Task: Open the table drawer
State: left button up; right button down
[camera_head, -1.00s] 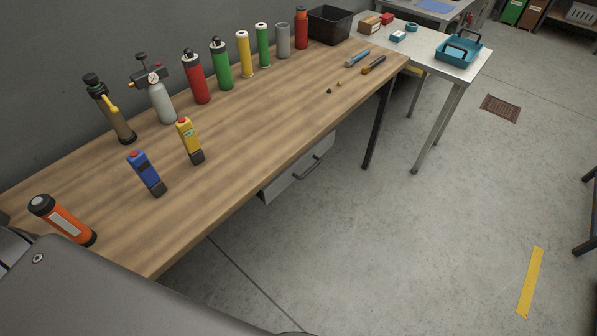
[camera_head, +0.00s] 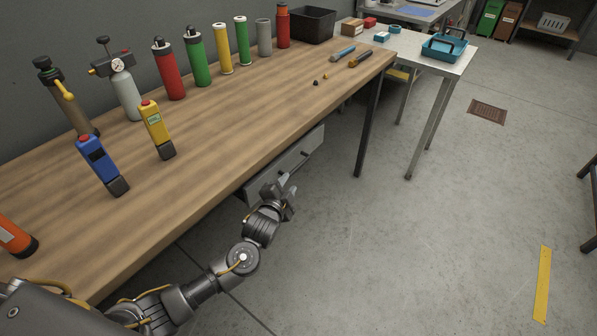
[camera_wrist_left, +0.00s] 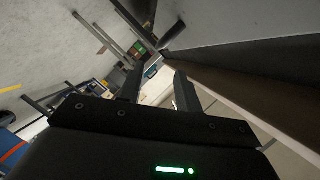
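The grey table drawer (camera_head: 264,177) hangs under the front edge of the wooden workbench (camera_head: 215,140). Its dark bar handle (camera_head: 304,158) shows in the head view, with the near end partly hidden by my left gripper (camera_head: 283,184). My left gripper is at the drawer front, close to the handle. In the left wrist view, its two fingers (camera_wrist_left: 158,88) stand apart with nothing visibly between them. Contact with the handle cannot be told. My right gripper is not in view.
Several cylinders and two handheld meters, one blue (camera_head: 101,165) and one yellow (camera_head: 157,130), stand on the workbench. A black bench leg (camera_head: 369,125) is right of the drawer. A metal side table (camera_head: 450,68) stands beyond. The floor (camera_head: 400,250) in front is clear.

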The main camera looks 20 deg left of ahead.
aim_at(298, 168)
pick_arm(q)
jog(key=b+x, duration=0.1)
jog(key=x, duration=0.8)
jog(key=shift+w+f, duration=0.15)
jog(key=shift+w, duration=0.45)
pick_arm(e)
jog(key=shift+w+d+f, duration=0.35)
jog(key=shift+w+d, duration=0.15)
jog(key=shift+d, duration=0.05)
